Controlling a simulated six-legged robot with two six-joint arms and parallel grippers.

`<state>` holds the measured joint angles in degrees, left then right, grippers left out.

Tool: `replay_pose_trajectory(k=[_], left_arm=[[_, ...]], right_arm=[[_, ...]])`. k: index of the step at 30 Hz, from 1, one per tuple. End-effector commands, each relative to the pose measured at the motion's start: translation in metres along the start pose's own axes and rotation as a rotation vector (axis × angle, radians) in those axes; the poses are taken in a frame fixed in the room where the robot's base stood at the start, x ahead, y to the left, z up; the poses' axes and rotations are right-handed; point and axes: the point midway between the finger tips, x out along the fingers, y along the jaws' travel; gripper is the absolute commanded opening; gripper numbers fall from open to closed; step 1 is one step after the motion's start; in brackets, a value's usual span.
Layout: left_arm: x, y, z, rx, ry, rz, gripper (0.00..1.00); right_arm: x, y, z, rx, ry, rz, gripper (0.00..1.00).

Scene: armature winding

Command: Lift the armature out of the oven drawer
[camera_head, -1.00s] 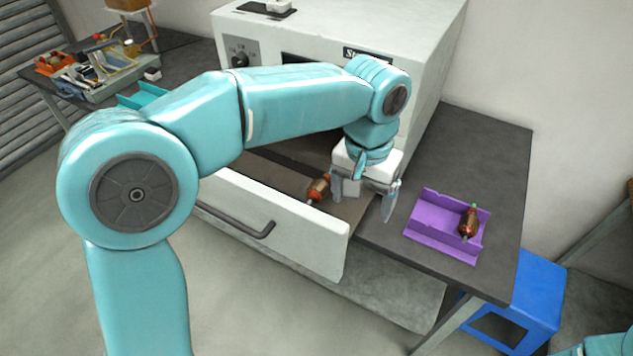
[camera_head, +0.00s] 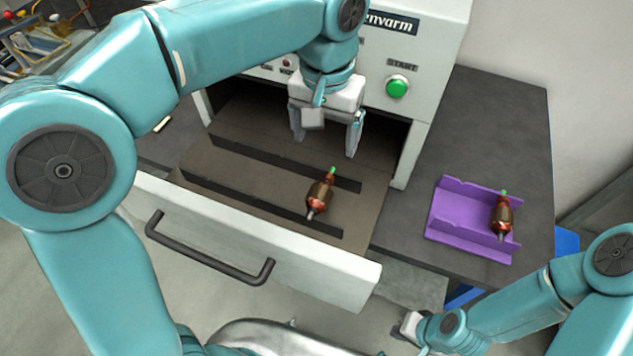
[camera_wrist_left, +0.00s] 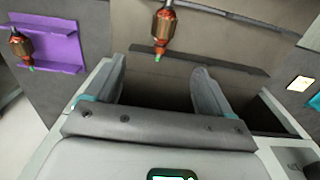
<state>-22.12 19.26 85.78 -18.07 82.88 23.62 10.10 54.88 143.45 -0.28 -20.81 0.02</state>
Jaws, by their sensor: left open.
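An armature (camera_head: 320,195) with a copper-red and dark body, a metal shaft and a green tip lies in the open oven drawer (camera_head: 335,277), across its dark slats. It also shows at the top of the left wrist view (camera_wrist_left: 163,30), green tip toward my gripper. My left gripper (camera_head: 327,138) is open and empty above the back of the drawer, in front of the oven opening and apart from the armature. Its two spread fingers show in the left wrist view (camera_wrist_left: 160,76). My right gripper (camera_head: 410,325) is only partly visible at the bottom; its jaws are unclear.
A purple holder (camera_head: 447,218) on the dark bench right of the drawer carries a second armature (camera_head: 502,215). The oven (camera_head: 440,70), with a green start button (camera_head: 397,87), stands close behind my left gripper. The drawer's dark handle (camera_head: 205,255) sticks out in front.

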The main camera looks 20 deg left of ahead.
Motion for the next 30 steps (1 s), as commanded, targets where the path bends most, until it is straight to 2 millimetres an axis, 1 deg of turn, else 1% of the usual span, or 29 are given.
replay_pose_trajectory(k=[2, 5, 12, 15, 18, 23, 30], left_arm=[[0.003, 0.001, 0.003, -0.001, 0.001, 0.0, 0.83], [0.019, 0.004, 0.004, 0.0, -0.003, -0.002, 0.83], [0.076, 0.008, 0.009, 0.001, -0.006, -0.003, 0.83], [0.094, 0.008, 0.009, 0.0, -0.004, -0.002, 0.83], [0.106, 0.008, 0.009, -0.001, -0.003, -0.001, 0.83], [0.117, 0.006, 0.008, 0.0, -0.003, -0.001, 0.83], [0.155, 0.003, 0.008, -0.001, -0.004, -0.002, 0.83]], right_arm=[[0.001, 0.001, 0.0, 0.0, -0.001, 0.0, 0.0], [0.003, 0.001, 0.001, 0.0, -0.001, 0.0, 0.0], [0.006, 0.002, 0.0, 0.0, -0.001, 0.0, 0.0], [0.007, 0.003, 0.0, 0.0, -0.001, 0.0, 0.0], [0.007, 0.003, 0.0, 0.0, -0.001, 0.0, 0.0], [0.005, 0.002, 0.0, 0.0, -0.001, 0.0, 0.0], [0.001, 0.001, 0.0, 0.0, -0.001, 0.0, 0.0]])
